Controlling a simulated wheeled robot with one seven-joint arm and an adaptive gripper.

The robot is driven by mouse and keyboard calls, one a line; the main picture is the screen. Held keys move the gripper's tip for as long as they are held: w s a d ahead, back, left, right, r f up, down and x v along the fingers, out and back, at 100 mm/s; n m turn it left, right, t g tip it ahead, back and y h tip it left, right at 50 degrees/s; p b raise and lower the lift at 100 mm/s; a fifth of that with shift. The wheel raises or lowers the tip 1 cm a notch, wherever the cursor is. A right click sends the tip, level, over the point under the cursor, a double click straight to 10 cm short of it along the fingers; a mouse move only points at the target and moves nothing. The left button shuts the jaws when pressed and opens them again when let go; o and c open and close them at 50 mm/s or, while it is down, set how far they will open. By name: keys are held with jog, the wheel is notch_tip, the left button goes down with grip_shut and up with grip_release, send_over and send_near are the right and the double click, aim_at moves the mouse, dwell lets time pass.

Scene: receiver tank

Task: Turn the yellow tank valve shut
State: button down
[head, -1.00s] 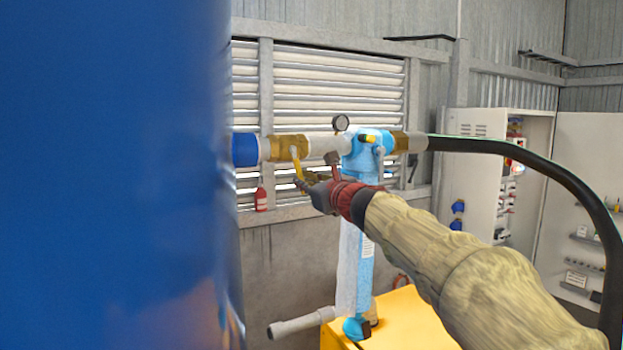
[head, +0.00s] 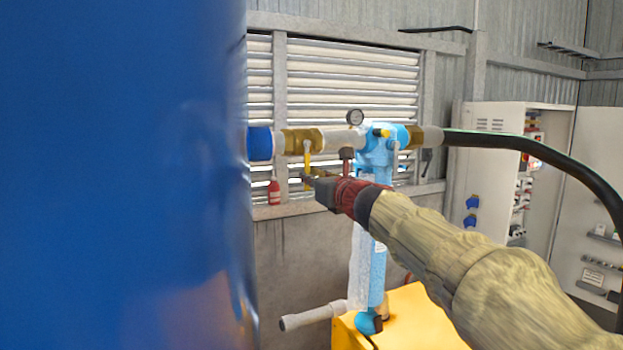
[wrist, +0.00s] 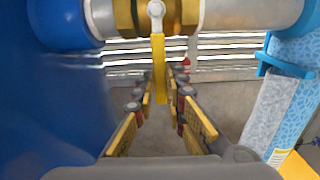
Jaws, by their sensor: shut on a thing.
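The yellow tank valve lever (head: 308,158) hangs down from a brass valve body (head: 300,141) on the pipe beside the blue tank (head: 120,180). In the wrist view the lever (wrist: 159,65) points straight down from its bolt, below the brass body (wrist: 184,14). My gripper (head: 311,182) reaches in from the lower right and is shut on the lever's lower part. In the wrist view the fingers of my gripper (wrist: 160,92) lie on both sides of the lever. The exact contact is small and hard to see.
A light-blue filter housing (head: 378,220) stands right of the valve, above a yellow cabinet (head: 410,320). A pressure gauge (head: 355,117) sits on the pipe. A black hose (head: 510,142) curves off right. The blue tank closes off the left side.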

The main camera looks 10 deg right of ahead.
jog(key=c, duration=1.8)
grip_release()
jog(key=v, duration=1.2)
